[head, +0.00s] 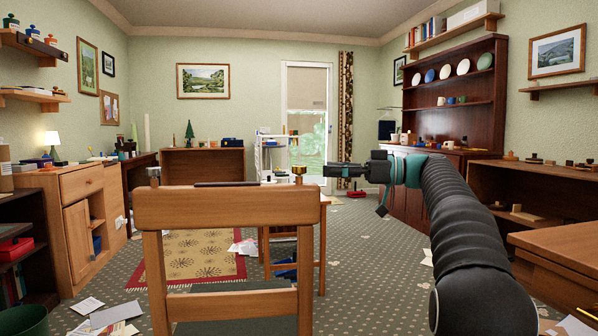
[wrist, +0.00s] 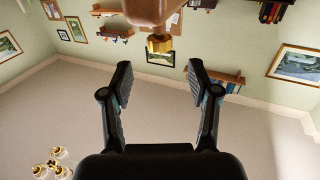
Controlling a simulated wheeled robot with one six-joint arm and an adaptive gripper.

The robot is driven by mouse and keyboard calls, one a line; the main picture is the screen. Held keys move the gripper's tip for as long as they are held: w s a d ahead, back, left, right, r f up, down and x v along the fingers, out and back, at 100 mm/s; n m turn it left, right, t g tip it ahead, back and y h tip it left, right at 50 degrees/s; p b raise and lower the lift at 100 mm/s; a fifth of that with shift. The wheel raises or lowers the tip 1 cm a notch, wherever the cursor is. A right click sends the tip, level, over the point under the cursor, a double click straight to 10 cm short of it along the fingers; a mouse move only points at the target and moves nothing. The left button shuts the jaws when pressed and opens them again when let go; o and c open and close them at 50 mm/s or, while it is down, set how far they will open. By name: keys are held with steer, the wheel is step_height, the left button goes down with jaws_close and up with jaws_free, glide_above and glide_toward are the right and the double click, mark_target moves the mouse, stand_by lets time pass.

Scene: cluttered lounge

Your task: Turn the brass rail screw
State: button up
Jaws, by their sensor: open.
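The brass rail screw (head: 299,172) stands at the right end of the chair's wooden top rail (head: 225,207). A grey metal screw (head: 154,175) stands at the left end. My gripper (head: 328,170) is just right of the brass screw at about its height, pointing left, with a small gap between in the picture. In the wrist view my gripper (wrist: 159,75) is open, with nothing between its fingers. The brass screw (wrist: 160,44) shows past the fingertips, about midway between them, against the rounded rail end (wrist: 152,10).
A dark flat object (head: 227,184) lies on the rail between the screws. A small wooden table (head: 322,225) stands behind the chair's right side. A cabinet (head: 80,200) is at left, and a dark hutch (head: 460,90) at right. Papers (head: 108,312) lie on the carpet.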

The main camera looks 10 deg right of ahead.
mark_target(299, 169)
steer(key=x, duration=0.8)
steer(key=shift+w+a, duration=0.1)
steer(key=shift+a, duration=0.05)
steer(key=shift+c, duration=0.3)
jaws_close()
